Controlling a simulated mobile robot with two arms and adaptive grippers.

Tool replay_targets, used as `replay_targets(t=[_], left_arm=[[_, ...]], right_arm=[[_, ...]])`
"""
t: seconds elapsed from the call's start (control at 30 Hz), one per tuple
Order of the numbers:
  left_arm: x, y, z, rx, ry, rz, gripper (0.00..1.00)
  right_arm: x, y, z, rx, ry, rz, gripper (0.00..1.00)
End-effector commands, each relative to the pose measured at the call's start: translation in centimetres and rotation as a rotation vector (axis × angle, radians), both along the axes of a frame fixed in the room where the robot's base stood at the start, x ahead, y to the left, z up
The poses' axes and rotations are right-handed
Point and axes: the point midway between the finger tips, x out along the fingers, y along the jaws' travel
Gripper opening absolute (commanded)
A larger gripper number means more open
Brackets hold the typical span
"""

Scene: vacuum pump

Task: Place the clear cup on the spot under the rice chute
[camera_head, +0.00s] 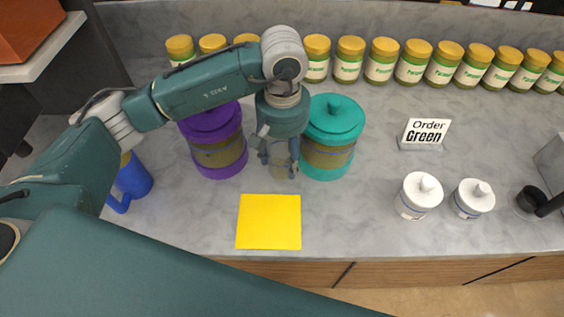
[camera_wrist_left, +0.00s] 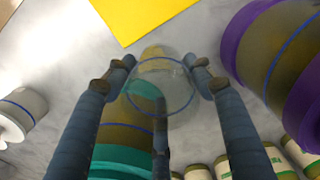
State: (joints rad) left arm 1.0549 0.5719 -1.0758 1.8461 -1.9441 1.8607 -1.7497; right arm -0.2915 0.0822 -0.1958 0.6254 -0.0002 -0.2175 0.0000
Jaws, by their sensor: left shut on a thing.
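The clear cup (camera_wrist_left: 165,86) is see-through and round-rimmed. In the left wrist view it sits between the fingertips of my left gripper (camera_wrist_left: 160,68), which is shut on it. In the head view my left gripper (camera_head: 280,166) points down between the purple canister (camera_head: 211,120) and the teal canister (camera_head: 334,122), behind the yellow square (camera_head: 269,222). The cup is hard to make out there, and I cannot tell its height above the counter. I cannot identify a rice chute in either view. My right gripper is not in view.
A blue mug (camera_head: 134,177) stands at the left. Yellow-lidded jars (camera_head: 383,62) line the back. An "Order Green" sign (camera_head: 426,132), two white-lidded jars (camera_head: 419,195) (camera_head: 472,199) and a dark-handled item (camera_head: 533,199) stand at the right. The counter between the yellow square and white-lidded jars is clear.

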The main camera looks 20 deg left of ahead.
Motion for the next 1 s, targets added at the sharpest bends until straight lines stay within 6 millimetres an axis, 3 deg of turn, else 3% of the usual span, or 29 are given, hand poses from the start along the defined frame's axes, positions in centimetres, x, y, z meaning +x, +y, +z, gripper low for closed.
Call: replay_targets(t=[0.1, 0.2, 0.43, 0.83, 0.87, 0.93, 1.0], left_arm=[[0.0, 0.0, -0.8, 0.000, 0.001, -0.001, 0.28], [-0.1, 0.0, -1.5, 0.000, 0.002, -0.001, 0.28], [-0.1, 0.0, -4.5, -0.001, 0.002, -0.001, 0.28], [0.0, 0.0, -5.1, -0.001, -0.001, -0.002, 0.28], [0.0, 0.0, -5.0, -0.001, -0.001, -0.002, 0.58], [0.0, 0.0, -5.0, -0.001, -0.001, -0.002, 0.72], [0.0, 0.0, -5.0, 0.000, -0.001, -0.002, 0.73]], right_arm=[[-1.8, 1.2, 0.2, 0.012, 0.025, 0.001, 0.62], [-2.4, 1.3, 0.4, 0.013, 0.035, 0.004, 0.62], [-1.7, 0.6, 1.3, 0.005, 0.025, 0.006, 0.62], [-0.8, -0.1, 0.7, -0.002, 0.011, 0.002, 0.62], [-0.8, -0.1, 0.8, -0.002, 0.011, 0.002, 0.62], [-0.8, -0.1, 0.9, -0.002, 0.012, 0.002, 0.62], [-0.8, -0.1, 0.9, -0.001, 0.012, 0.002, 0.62]])
